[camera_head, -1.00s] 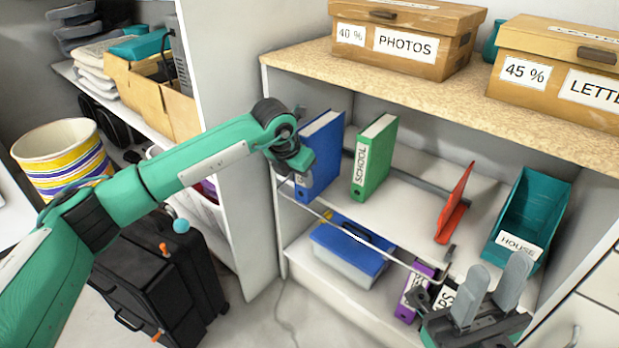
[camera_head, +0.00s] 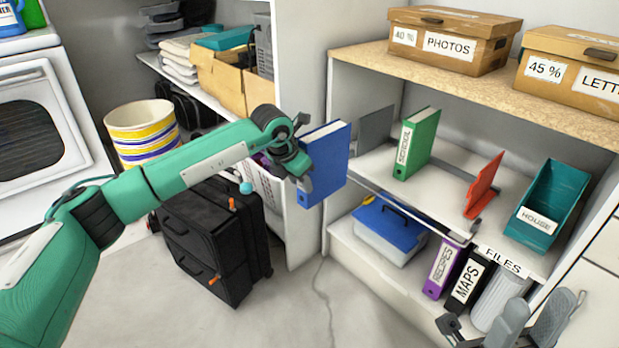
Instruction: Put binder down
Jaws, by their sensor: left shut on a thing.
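A blue binder (camera_head: 325,160) is upright in my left gripper (camera_head: 303,174), which is shut on its left side. The binder is in front of the shelf's left side panel, outside the shelf opening. The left gripper's fingers are partly hidden by the wrist. My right gripper (camera_head: 532,322) is at the lower right, in front of the lower shelf, with its two grey fingers apart and nothing between them. A green binder (camera_head: 416,145) labelled SCHOOL stands on the middle shelf (camera_head: 440,190).
A red bookend (camera_head: 484,185) and a teal HOUSE holder (camera_head: 556,205) stand on the middle shelf. Below are a blue-lidded box (camera_head: 378,232), a purple RECIPES binder (camera_head: 444,268) and a black MAPS binder (camera_head: 470,280). A black suitcase (camera_head: 213,240) stands left on the floor. The floor in front is clear.

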